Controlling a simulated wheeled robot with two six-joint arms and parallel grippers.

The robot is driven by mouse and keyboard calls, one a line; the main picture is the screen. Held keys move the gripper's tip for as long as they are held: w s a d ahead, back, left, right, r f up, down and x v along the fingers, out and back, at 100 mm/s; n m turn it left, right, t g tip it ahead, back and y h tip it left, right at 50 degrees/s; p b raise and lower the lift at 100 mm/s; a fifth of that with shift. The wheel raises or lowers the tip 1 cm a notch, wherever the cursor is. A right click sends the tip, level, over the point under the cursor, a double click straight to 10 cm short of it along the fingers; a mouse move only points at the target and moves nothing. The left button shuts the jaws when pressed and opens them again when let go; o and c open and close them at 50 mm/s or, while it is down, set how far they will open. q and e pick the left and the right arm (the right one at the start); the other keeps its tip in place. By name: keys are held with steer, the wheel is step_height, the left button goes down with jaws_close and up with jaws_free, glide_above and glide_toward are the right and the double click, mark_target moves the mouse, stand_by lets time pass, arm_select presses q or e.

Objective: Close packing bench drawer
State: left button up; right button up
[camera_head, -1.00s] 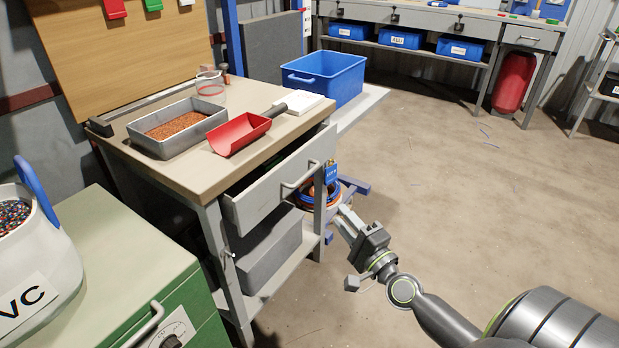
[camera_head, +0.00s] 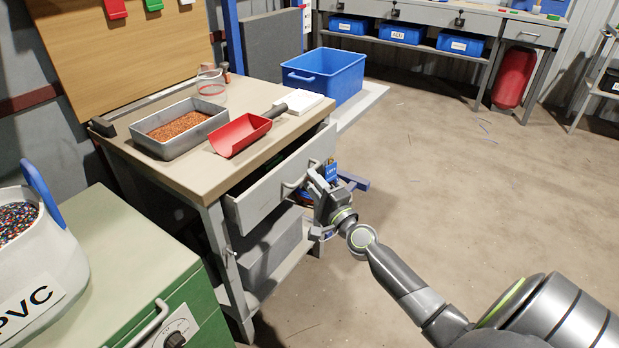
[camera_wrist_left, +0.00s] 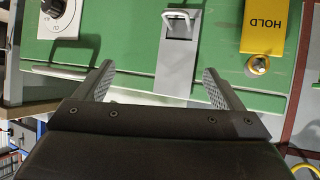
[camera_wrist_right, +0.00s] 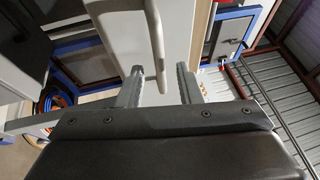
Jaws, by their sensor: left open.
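The packing bench drawer (camera_head: 265,205) is pulled partly out of the wood-topped bench (camera_head: 190,175), with a gap visible behind its grey front. Its bar handle (camera_head: 298,178) is on the drawer front and also shows in the right wrist view (camera_wrist_right: 155,32). My right gripper (camera_head: 318,180) is at the right end of the drawer front, close to the handle. In the right wrist view its fingers (camera_wrist_right: 160,88) are apart, with the handle ahead of the gap; contact cannot be told. My left gripper (camera_wrist_left: 158,85) is open and empty, facing a green cabinet.
On the bench top are a metal tray (camera_head: 160,150) of copper granules, a red scoop (camera_head: 238,136) and a clear beaker. The green cabinet (camera_head: 125,270) stands at the front left. A blue crate (camera_head: 325,85) is behind the bench.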

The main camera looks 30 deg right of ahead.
steer(key=shift+w+r, duration=0.15)
steer(key=shift+w, duration=0.9)
jaws_close()
